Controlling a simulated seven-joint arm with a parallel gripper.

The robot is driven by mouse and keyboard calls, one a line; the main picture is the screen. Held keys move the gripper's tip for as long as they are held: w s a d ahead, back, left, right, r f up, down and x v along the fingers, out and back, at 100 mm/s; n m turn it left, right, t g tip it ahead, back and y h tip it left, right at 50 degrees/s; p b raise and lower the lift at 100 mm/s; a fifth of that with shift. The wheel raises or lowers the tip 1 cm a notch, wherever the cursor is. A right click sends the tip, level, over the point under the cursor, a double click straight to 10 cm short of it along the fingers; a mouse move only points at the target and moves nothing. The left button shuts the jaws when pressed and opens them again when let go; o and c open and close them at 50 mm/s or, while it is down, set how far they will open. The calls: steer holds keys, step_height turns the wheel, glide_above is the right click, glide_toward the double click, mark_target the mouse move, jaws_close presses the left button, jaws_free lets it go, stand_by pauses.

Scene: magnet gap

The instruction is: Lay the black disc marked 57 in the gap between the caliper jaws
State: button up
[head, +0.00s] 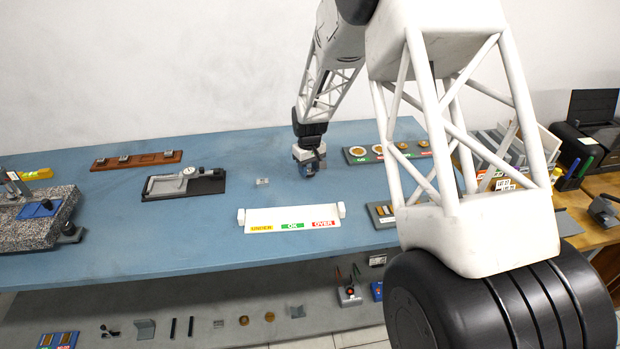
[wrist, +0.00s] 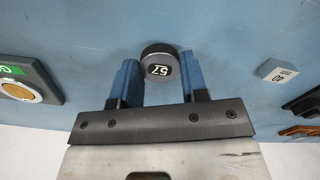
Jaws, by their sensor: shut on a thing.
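The black disc marked 57 (wrist: 160,62) is between the two blue fingertips of my gripper (wrist: 158,78) in the wrist view, its white number facing the camera. My gripper is shut on it. In the head view my gripper (head: 311,168) is over the right-middle part of the blue table, and the disc cannot be made out clearly there. A caliper-like gauge with a round dial (head: 186,180) lies on a dark base, left of my gripper. Its jaws are too small to make out, and it does not clearly show in the wrist view.
A small grey block (head: 262,181) lies between gauge and gripper. A white tray marked UNDER, OK, OVER (head: 290,218) is in front. A wooden rack (head: 137,160) is at the back left, a granite plate (head: 40,225) far left. A grey board with discs (head: 375,153) is right.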

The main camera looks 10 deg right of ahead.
steer(key=shift+r, duration=1.55)
steer(key=w+a, duration=0.1)
steer(key=a, duration=0.6)
steer(key=w+a+r, duration=0.1)
steer(key=w+a, duration=0.1)
steer(key=a, duration=0.6)
steer(key=w+a, duration=0.1)
steer(key=a, duration=0.6)
steer(key=shift+w+a+r, duration=0.2)
steer(key=shift+r, duration=0.05)
steer(key=a, duration=1.3)
steer(key=shift+s+r, duration=0.3)
steer(key=shift+r, duration=0.1)
glide_above(164, 187)
steer(key=shift+r, duration=0.35)
steer(key=shift+d, duration=0.1)
steer(key=shift+f, duration=0.15)
steer(key=shift+f, duration=2.6)
